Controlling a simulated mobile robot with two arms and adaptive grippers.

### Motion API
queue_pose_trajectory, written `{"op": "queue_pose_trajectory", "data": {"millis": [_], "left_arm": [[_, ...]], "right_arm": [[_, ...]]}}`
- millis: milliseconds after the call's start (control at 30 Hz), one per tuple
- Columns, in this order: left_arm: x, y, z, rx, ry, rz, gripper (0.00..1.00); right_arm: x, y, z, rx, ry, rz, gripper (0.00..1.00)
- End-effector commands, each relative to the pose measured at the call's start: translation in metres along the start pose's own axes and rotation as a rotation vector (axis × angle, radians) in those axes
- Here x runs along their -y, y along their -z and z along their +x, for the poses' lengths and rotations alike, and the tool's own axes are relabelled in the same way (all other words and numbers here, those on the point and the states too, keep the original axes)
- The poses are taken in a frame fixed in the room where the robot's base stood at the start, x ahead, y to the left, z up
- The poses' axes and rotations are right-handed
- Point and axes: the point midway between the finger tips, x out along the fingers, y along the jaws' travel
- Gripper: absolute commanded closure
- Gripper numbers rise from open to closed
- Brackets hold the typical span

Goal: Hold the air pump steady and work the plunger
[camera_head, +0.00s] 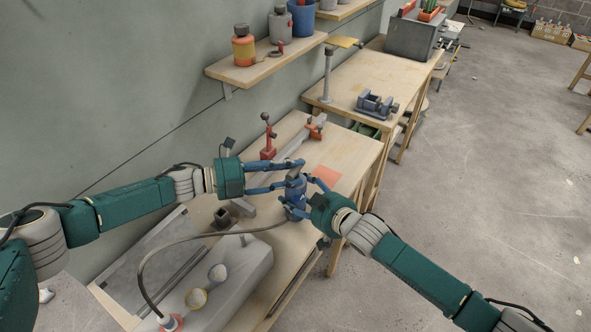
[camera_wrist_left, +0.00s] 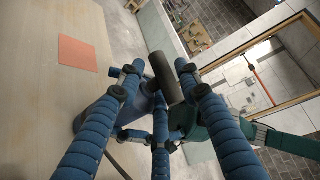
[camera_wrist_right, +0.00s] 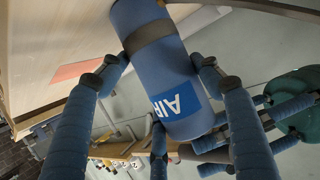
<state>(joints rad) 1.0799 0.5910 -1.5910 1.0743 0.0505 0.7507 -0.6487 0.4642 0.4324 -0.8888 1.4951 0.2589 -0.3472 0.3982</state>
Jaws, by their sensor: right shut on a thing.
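The air pump (camera_head: 296,190) is a blue cylinder with a dark band, standing near the front edge of the workbench. In the right wrist view its body (camera_wrist_right: 158,60) shows a blue-and-white "AIR" label. My right gripper (camera_head: 302,196) is shut on the pump body from the right. The plunger's dark handle (camera_wrist_left: 166,78) shows in the left wrist view, between and just beyond my left fingertips. My left gripper (camera_head: 287,175) is open beside the pump's top, its fingers spread around the handle. I cannot tell whether they touch it.
A hose (camera_head: 205,236) arcs leftward from the pump to a red-and-white fitting (camera_head: 171,322) on a grey block. An orange mat (camera_head: 327,176) lies just behind the pump. A red stand (camera_head: 268,140) is farther back. A shelf (camera_head: 265,68) with containers hangs on the wall.

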Motion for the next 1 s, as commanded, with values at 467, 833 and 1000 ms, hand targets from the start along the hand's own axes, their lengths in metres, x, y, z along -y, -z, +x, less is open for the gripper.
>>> {"op": "queue_pose_trajectory", "data": {"millis": [467, 833, 1000], "left_arm": [[0.0, 0.0, 0.017, -0.001, 0.0, 0.001, 0.68], [0.001, 0.0, 0.016, -0.001, -0.001, 0.002, 1.0], [0.026, -0.004, 0.012, -0.001, 0.003, 0.006, 1.0]], "right_arm": [[-0.001, 0.0, 0.0, -0.001, -0.001, -0.001, 0.73], [0.0, 0.0, 0.0, -0.001, 0.0, 0.0, 0.73], [0.0, 0.0, 0.0, 0.0, -0.001, 0.0, 0.73]]}}
